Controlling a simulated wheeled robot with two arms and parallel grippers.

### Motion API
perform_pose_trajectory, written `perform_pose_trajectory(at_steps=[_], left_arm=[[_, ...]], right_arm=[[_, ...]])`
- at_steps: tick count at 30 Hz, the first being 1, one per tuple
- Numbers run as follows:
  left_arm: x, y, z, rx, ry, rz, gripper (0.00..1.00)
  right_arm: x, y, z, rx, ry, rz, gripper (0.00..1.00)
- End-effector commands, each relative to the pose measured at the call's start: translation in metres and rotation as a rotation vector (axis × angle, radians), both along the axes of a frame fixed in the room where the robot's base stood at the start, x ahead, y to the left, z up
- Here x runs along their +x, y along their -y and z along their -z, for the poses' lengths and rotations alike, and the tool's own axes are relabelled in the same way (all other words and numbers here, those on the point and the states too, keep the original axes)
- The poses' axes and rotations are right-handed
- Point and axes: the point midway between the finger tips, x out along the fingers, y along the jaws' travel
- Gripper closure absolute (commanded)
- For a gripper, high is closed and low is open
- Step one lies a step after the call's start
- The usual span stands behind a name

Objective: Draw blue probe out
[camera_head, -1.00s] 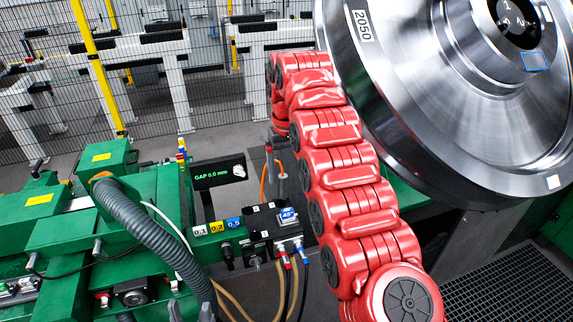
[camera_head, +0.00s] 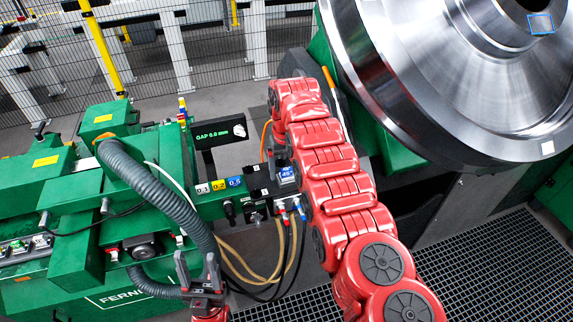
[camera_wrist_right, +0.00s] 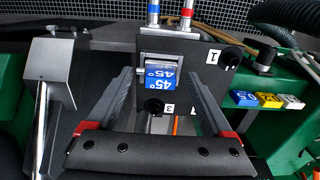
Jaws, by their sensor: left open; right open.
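The blue probe (camera_head: 287,175) is a small block with a blue face marked 45°. It sits in a black holder (camera_head: 258,185) on the green machine. In the right wrist view the probe (camera_wrist_right: 161,84) lies between the fingers of my right gripper (camera_wrist_right: 160,76), which is open; contact cannot be told. In the head view this gripper is mostly hidden by my red right arm. My left gripper (camera_head: 198,268) is open and empty at the bottom, low in front of the machine, away from the probe.
A red-ended cable (camera_head: 281,206) and a blue-ended cable (camera_head: 301,207) leave the holder's front. White, yellow and blue gap blocks (camera_head: 219,185) stand left of it, below a GAP display (camera_head: 220,131). A large steel wheel (camera_head: 450,80) is at the upper right. A grey hose (camera_head: 160,195) hangs left.

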Motion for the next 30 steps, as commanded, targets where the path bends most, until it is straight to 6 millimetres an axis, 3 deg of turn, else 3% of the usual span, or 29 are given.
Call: perform_pose_trajectory(at_steps=[3, 17, 19, 20, 27, 30], left_arm=[[0.0000, 0.0000, 0.0001, 0.000, 0.000, 0.000, 0.45], [0.0000, 0.0000, 0.0001, 0.000, 0.000, 0.000, 0.45], [0.0000, 0.0000, 0.0001, 0.000, 0.000, 0.000, 0.45], [0.0000, 0.0000, 0.0000, 0.000, 0.000, 0.000, 0.45], [0.0000, 0.0000, 0.0000, 0.000, 0.000, 0.000, 0.45], [0.0000, 0.0000, 0.0000, 0.000, 0.000, 0.000, 0.45]], right_arm=[[0.0001, -0.0001, -0.0003, 0.000, 0.001, 0.000, 0.19], [0.0003, -0.0002, -0.0008, 0.000, 0.001, 0.000, 1.00], [0.0003, -0.0001, -0.0008, 0.000, 0.001, 0.000, 1.00], [0.0004, -0.0001, -0.0009, 0.000, 0.001, 0.000, 0.54], [0.0004, -0.0001, -0.0010, 0.000, 0.001, 0.000, 0.97], [0.0004, -0.0001, -0.0011, 0.001, 0.002, 0.000, 1.00]])
